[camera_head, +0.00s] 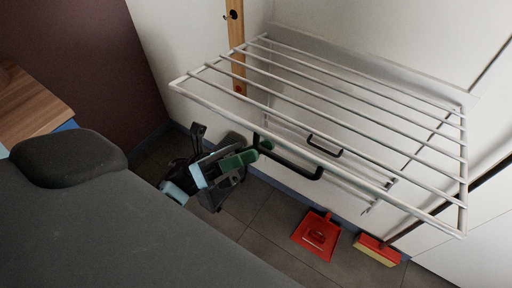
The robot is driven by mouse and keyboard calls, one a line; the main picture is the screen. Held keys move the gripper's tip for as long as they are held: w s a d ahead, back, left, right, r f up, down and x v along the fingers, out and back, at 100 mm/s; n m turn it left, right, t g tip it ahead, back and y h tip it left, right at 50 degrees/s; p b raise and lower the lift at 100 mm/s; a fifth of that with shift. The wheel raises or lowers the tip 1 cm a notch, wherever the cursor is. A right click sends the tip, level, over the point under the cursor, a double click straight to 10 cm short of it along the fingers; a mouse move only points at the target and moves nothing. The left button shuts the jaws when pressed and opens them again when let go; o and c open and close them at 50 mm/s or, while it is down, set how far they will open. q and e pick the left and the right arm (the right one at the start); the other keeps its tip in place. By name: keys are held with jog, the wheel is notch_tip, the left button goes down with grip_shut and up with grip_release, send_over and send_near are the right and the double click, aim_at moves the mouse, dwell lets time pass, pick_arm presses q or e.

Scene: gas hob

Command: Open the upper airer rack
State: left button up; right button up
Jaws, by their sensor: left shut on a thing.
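The upper airer rack (318,88) is a white frame with several parallel bars, standing out from the wall at the right. A black handle (290,166) hangs at its front bar. My left gripper (258,150), with green fingers, is shut on the left end of this handle. A second black handle (325,146) shows through the bars, on the lower airer rack (375,185), which sits lower and closer to the wall and is partly hidden. My right gripper is not in view.
A red dustpan (316,235) and a red brush (377,250) are on the grey tiled floor below the rack. A wooden strip with hooks (236,45) is on the wall at the back. A wooden surface (30,108) is at the left.

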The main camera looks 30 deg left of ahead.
pick_arm(q)
jog(key=b+v, duration=0.6)
jog(key=v, duration=0.2)
jog(key=shift+w+a+f, duration=0.25)
jog(key=shift+f, duration=0.1)
dwell(0.4)
dwell(0.8)
